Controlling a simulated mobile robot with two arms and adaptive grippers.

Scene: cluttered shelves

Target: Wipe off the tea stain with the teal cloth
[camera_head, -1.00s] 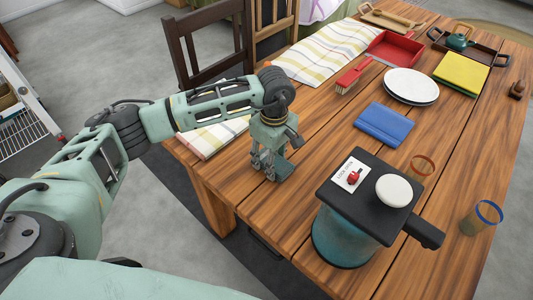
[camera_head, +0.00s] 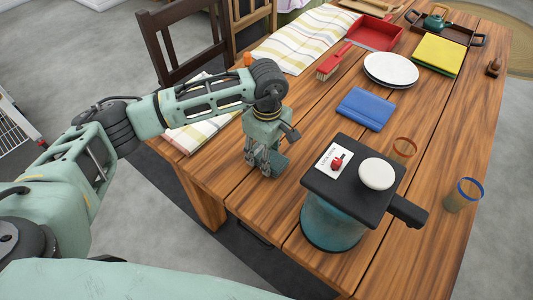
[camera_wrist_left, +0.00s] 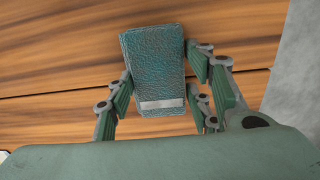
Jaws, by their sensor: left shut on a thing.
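My left gripper (camera_head: 266,160) is shut on the teal cloth (camera_head: 280,165), low over the near left part of the wooden table. In the left wrist view the cloth (camera_wrist_left: 153,65) is a dark teal folded pad with a pale strip on its near edge, between the two fingers of the gripper (camera_wrist_left: 158,80). I cannot tell whether the cloth touches the wood. No tea stain is clearly visible; the arm, gripper and cloth hide some of the table. My right gripper is not in view.
A large teal jug with a black lid (camera_head: 345,190) stands right of the gripper. A striped cloth (camera_head: 205,130) is at the left edge, near a dark chair (camera_head: 190,50).

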